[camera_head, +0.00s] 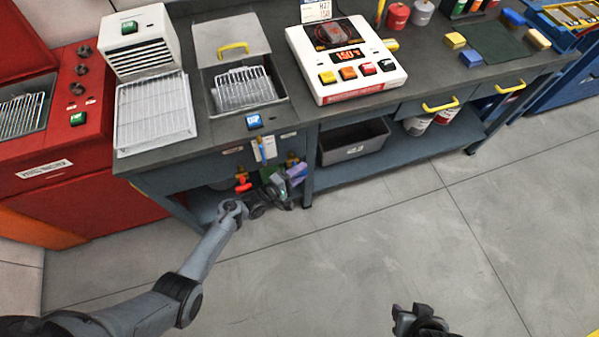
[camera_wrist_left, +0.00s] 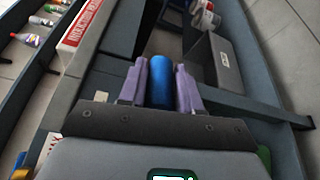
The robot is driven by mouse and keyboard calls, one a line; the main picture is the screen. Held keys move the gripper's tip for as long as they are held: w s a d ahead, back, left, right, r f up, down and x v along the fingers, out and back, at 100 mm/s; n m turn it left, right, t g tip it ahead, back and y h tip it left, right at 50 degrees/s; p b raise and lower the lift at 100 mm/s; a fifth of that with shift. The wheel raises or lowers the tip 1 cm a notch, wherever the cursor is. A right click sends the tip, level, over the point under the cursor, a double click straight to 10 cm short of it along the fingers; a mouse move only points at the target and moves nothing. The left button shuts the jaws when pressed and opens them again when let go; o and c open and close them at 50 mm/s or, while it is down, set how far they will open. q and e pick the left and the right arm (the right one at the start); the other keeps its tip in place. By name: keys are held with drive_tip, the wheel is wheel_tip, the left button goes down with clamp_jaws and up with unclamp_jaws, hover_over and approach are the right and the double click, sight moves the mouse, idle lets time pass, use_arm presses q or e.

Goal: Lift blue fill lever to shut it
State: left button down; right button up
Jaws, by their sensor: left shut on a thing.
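The blue fill lever (camera_wrist_left: 160,80) shows in the left wrist view as a rounded blue grip between two purple fingers. My left gripper (camera_head: 291,174) is at the front of the bench, below the worktop edge, beside the valve fittings. The left wrist view shows its fingers (camera_wrist_left: 160,92) on both sides of the blue grip, shut on it.
A red lever (camera_head: 243,187) is just left of my left gripper. A basin with a wire basket (camera_head: 245,90) is set in the worktop above. A grey bin (camera_head: 354,142) stands on the lower shelf to the right. The floor in front is clear.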

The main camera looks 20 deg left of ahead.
use_arm(q)
drive_tip(key=c, duration=1.2)
unclamp_jaws()
drive_tip(key=shift+w+r, duration=0.1)
drive_tip(key=shift+r, duration=0.05)
drive_tip(key=o, duration=0.4)
drive_tip(key=shift+a, duration=0.1)
drive_tip(key=shift+c, duration=0.2)
drive_tip(key=shift+s+a, duration=0.2)
drive_tip(key=shift+s, duration=0.3)
drive_tip(key=p+v, duration=0.2)
drive_tip(key=v, duration=0.7)
drive_tip(key=shift+s+a+p, duration=0.2)
drive_tip(key=shift+s+p, duration=0.1)
